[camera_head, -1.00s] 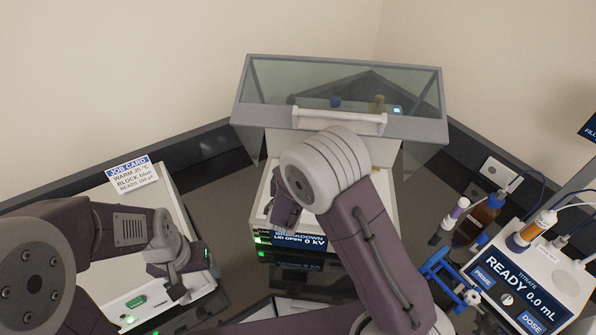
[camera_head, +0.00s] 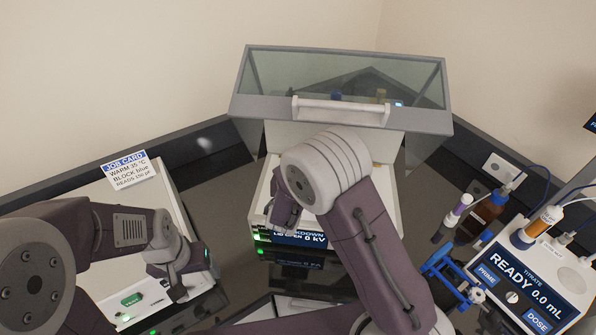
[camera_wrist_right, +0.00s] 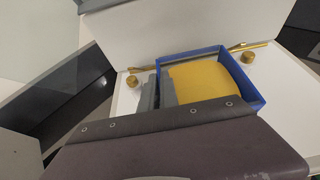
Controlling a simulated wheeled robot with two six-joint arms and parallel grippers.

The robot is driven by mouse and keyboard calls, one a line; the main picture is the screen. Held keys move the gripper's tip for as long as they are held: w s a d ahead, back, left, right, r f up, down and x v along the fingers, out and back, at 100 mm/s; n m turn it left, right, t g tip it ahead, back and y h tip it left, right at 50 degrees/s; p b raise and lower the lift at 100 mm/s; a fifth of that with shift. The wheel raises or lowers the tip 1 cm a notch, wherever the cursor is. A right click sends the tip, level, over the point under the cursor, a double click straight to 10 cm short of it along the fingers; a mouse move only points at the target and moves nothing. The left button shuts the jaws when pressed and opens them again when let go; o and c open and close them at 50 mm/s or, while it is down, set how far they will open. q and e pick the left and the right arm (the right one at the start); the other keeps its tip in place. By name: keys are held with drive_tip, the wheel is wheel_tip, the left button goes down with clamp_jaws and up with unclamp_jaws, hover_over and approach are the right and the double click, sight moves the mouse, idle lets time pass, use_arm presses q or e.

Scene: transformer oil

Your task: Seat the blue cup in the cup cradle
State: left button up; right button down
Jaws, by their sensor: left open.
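The blue cup (camera_wrist_right: 208,54) is a square blue-walled box with a yellow content. In the right wrist view it stands upright over the white deck of the breakdown tester, between two brass knobs. My right gripper (camera_wrist_right: 160,90) is at its left wall, with grey fingers on either side of that wall. I cannot tell whether they press on it. The cup cradle is not distinguishable under the cup, so contact is unclear. In the head view my right arm hides the cup. My left gripper (camera_head: 176,286) is open and empty at the left, over the front of the job-card unit.
The tester's glass lid (camera_head: 340,75) stands raised behind the deck. The white job-card unit (camera_head: 90,200) is at left, with a job card (camera_head: 128,170). At right are a titrator (camera_head: 530,285), a brown bottle (camera_head: 487,210) and a blue stand (camera_head: 452,272).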

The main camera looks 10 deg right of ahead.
drive_tip(key=shift+f, duration=0.1)
drive_tip(key=c, duration=1.5)
unclamp_jaws()
drive_tip(key=shift+c, duration=0.2)
drive_tip(key=shift+s, duration=0.1)
drive_tip(key=shift+s+a, duration=0.1)
drive_tip(key=shift+s, duration=0.05)
drive_tip(key=b+v, duration=0.2)
drive_tip(key=v, duration=0.6)
drive_tip(key=shift+s+r, duration=0.3)
drive_tip(key=shift+w, duration=0.1)
